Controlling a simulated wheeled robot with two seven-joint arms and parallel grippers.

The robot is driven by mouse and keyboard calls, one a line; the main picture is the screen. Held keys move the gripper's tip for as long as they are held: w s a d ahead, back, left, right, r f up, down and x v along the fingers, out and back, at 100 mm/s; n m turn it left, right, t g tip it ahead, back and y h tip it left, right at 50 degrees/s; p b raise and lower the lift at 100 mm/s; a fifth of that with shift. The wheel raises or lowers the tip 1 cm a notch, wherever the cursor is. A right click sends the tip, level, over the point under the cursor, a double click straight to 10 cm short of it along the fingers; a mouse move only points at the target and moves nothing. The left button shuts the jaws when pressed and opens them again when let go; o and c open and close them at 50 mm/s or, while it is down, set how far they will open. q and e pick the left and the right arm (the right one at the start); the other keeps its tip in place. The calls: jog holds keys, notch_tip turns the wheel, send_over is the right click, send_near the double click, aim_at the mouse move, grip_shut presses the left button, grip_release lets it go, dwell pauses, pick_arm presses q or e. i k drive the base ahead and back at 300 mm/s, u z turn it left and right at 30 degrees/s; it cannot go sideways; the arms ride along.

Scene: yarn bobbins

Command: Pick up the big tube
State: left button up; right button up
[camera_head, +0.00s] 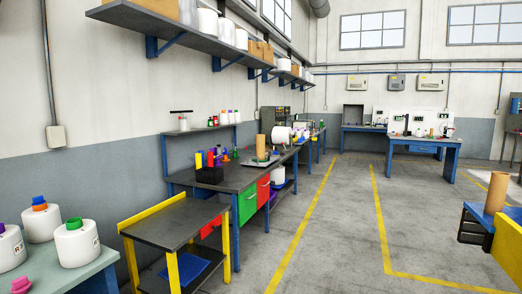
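A tall brown tube (495,193) stands almost upright at the right, at the blue and yellow stand by the picture's right edge. Another brown tube (261,147) stands on the dark workbench in the middle distance, on or behind a small scale-like device. I cannot tell from this view which one is the big tube. Neither of my grippers shows in this view.
A yellow-legged side table (175,220) stands before the long workbench (228,178). White bottles (77,245) stand on a grey-green table at the lower left. The blue and yellow stand (508,240) is at the right. The floor (330,220) between is clear, with yellow lines.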

aim_at(260, 138)
jog(key=z, duration=0.35)
jog(key=i, duration=2.2)
jog(key=z, duration=0.4)
jog(key=i, duration=2.35)
jog(key=u, duration=0.35)
jog(key=i, duration=2.35)
jog(key=u, duration=1.1)
jog(key=i, duration=1.6)
jog(key=u, duration=0.5)
